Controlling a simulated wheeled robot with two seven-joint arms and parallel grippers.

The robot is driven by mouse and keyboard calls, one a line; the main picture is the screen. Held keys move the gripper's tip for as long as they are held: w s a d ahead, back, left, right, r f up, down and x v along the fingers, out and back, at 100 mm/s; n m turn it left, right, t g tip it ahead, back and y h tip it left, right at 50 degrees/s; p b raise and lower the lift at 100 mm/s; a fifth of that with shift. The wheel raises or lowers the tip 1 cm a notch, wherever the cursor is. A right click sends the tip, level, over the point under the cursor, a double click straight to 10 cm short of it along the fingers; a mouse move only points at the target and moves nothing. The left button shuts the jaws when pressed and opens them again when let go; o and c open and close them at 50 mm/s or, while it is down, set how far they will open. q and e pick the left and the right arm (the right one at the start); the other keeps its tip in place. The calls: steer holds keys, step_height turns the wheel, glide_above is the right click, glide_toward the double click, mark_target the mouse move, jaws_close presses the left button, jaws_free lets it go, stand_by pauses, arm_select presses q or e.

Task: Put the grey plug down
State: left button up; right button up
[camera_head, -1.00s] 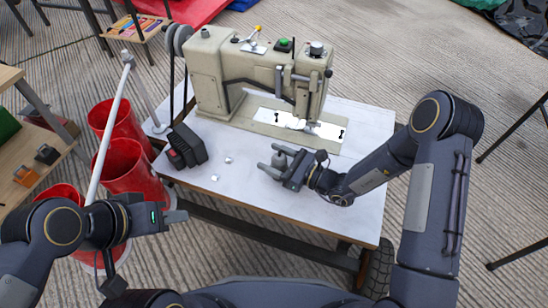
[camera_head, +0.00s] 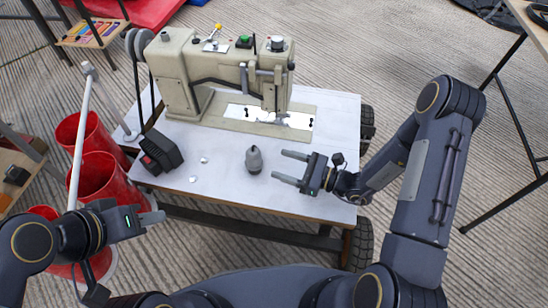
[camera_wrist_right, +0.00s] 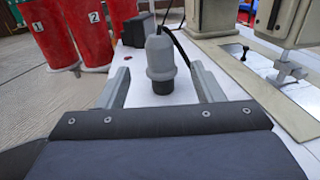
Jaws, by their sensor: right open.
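The grey plug (camera_head: 254,160) stands upright on the white table top (camera_head: 225,190), in front of the sewing machine. It also shows in the right wrist view (camera_wrist_right: 160,62), between and beyond the two fingers, with its dark end down. My right gripper (camera_head: 283,167) is open and empty, just to the right of the plug, with its fingers pointing at it and apart from it. My left gripper (camera_head: 158,218) is off the table's left front edge, in front of the red buckets; I cannot tell how its fingers stand.
A beige sewing machine (camera_head: 215,80) stands at the back of the table. A black box with a red switch (camera_head: 161,151) and small white bits (camera_head: 204,160) lie left of the plug. Red buckets (camera_head: 100,178) stand at the left. The table's front right is clear.

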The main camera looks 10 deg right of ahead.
steer(key=shift+s+d, duration=0.15)
steer(key=shift+d, duration=0.1)
steer(key=s+d+r+n+g+h, duration=0.1)
steer(key=s+r+n+g+h, duration=0.2)
steer(key=s+r+n+g, duration=0.8)
steer(key=s+d+r+n+t+h, duration=0.6)
steer(key=s+d+n+t+h, duration=0.2)
steer(key=s+d+n+h, duration=0.1)
steer(key=shift+d+r+n+t, duration=0.3)
steer(key=shift+d+n, duration=0.6)
steer(key=shift+s, duration=0.1)
